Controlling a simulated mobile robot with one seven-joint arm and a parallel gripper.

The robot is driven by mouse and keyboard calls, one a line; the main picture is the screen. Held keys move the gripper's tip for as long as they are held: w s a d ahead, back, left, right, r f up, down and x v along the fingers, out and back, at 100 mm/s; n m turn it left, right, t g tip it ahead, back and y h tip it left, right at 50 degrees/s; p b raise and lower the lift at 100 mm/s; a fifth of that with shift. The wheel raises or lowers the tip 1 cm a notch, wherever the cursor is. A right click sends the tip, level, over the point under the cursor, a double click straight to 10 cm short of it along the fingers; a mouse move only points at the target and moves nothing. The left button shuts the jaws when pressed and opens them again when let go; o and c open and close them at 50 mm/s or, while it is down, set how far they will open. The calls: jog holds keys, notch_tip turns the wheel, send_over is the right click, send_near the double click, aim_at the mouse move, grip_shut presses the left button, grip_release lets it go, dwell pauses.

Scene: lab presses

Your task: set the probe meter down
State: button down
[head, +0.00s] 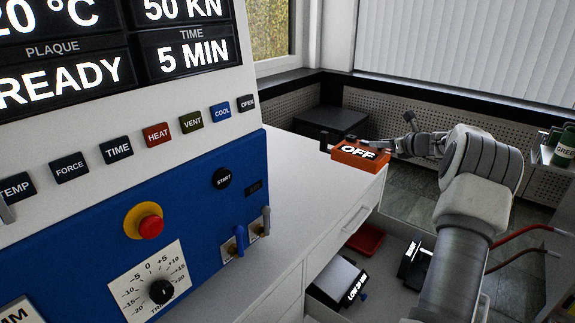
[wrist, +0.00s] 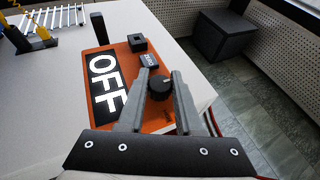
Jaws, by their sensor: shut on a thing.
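The probe meter is an orange box with a black-and-white OFF display (head: 360,153), at the far right end of the white counter in the head view. In the wrist view the probe meter (wrist: 133,75) fills the middle, with a black dial and small dark parts on top. My gripper (wrist: 160,80) is shut on the meter around its black dial; it also shows in the head view (head: 392,146), reaching in from the right. The meter is at the counter's corner, low over or on its top; whether it touches is hard to tell. Its underside is hidden.
The white counter (head: 300,180) has bare room left of the meter. A blue and white press (head: 200,195) with buttons stands at the left. An open drawer (head: 365,240) below holds several things. A dark box (head: 331,121) stands beyond the counter. A rack (wrist: 55,15) is at the wrist view's upper left.

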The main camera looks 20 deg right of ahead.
aim_at(347, 164)
jog(key=w+a+f+b, duration=0.1)
jog(key=a+f, duration=0.1)
jog(key=a, duration=0.1)
jog(key=w+a+f+b, duration=0.1)
jog(key=a+f+b, duration=0.1)
jog(key=a, duration=0.2)
jog(key=w+a+f+b, duration=0.1)
jog(key=a+f+b, duration=0.1)
jog(key=a, duration=0.2)
jog(key=shift+f, duration=0.35)
jog(key=shift+w+f+b, duration=0.1)
jog(key=shift+f+b, duration=1)
jog(key=shift+f, duration=0.85)
jog(key=shift+f, duration=0.1)
jog(key=c, duration=0.6)
grip_release()
jog(key=shift+f, duration=0.1)
jog(key=shift+s+d+r, duration=0.1)
jog(key=shift+s+r, duration=0.25)
jog(key=shift+s, duration=0.05)
jog(key=p+v, duration=0.2)
jog(key=v, duration=0.9)
jog(key=shift+s, duration=0.15)
